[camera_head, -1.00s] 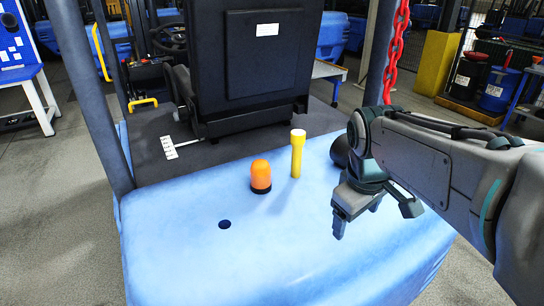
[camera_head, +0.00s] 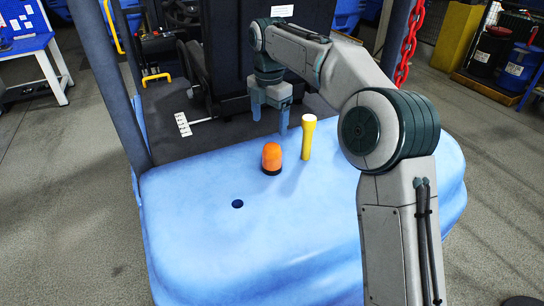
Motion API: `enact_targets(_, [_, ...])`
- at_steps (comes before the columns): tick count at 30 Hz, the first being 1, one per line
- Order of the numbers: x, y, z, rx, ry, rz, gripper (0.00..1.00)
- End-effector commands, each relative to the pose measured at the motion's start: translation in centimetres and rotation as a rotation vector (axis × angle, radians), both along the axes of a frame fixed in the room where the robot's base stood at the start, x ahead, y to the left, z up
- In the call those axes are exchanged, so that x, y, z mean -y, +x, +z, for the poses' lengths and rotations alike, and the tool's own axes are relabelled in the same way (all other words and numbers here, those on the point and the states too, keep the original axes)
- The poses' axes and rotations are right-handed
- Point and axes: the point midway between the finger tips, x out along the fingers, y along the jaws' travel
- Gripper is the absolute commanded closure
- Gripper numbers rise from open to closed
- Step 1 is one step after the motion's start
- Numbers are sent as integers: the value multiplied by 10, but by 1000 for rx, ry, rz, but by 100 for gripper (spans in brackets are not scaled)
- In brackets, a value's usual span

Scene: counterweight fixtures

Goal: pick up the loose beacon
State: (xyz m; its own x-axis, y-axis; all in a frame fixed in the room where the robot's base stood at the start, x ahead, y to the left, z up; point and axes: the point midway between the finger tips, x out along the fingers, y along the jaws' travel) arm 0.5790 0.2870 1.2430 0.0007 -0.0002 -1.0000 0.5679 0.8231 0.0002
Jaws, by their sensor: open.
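The beacon (camera_head: 271,158) is a small orange dome on a dark base. It stands upright on the blue counterweight (camera_head: 200,255), near the middle of its top. My gripper (camera_head: 269,125) points down with its two fingers apart. It is empty and sits above and slightly behind the beacon in the picture, apart from it. My arm reaches in from the right and hides part of the counterweight's right side.
A yellow flashlight-like cylinder (camera_head: 307,138) stands upright just right of the beacon. A dark round hole (camera_head: 237,204) lies to the front left. The black seat back (camera_head: 225,60) rises behind, and a red chain (camera_head: 411,40) hangs at the right. The counterweight's left front is clear.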

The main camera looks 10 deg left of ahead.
Motion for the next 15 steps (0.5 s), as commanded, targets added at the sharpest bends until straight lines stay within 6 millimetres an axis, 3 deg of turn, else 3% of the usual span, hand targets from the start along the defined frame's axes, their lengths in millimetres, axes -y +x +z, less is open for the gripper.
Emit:
enact_targets(9, [1, -1, -58, -5, -2, 2, 22])
enact_targets(15, [1, -1, -79, -3, -1, 1, 22])
